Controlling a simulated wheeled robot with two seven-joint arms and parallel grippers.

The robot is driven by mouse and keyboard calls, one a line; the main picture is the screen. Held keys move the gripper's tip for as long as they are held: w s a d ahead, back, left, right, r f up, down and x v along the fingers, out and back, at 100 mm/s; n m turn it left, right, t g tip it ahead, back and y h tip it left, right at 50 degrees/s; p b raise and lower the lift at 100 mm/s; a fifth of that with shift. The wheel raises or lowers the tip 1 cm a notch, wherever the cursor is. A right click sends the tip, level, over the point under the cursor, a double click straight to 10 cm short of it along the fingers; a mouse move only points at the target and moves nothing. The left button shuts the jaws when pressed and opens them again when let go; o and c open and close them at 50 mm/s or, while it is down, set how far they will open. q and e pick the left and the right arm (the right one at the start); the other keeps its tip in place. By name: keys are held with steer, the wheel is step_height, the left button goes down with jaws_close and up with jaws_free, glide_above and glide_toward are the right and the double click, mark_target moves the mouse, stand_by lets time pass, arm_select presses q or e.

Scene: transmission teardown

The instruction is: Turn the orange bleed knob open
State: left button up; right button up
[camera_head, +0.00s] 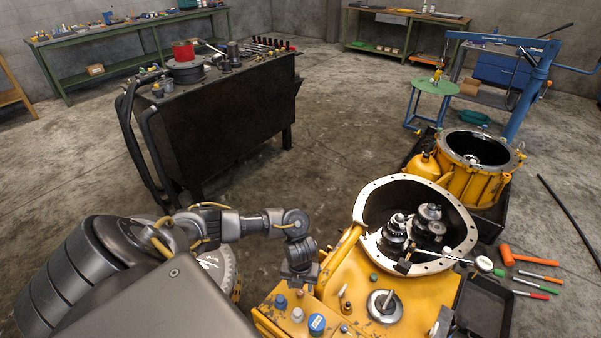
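The yellow transmission housing (385,275) fills the lower middle, with its round bell opening facing up and gears inside. My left gripper (299,278) points down just above the housing's left edge, by the caps. Its fingers are too small and dark to read, and I cannot tell whether it touches anything. My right gripper is not in view.
A black tank bench (220,130) stands behind left. A second yellow housing (470,180) sits in a dark tray at right, by a blue crane (530,85). An orange mallet (507,256) and several screwdrivers lie right of the housing. The floor between is clear.

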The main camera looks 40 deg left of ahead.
mark_target(300, 291)
arm_select(q)
steer(key=shift+s+f, duration=0.1)
steer(key=shift+f, duration=0.75)
steer(key=shift+f+b, duration=0.3)
steer(key=shift+f, duration=0.45)
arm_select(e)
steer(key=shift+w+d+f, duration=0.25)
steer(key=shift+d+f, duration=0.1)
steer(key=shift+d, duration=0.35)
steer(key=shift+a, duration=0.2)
arm_select(q)
steer(key=c, duration=1)
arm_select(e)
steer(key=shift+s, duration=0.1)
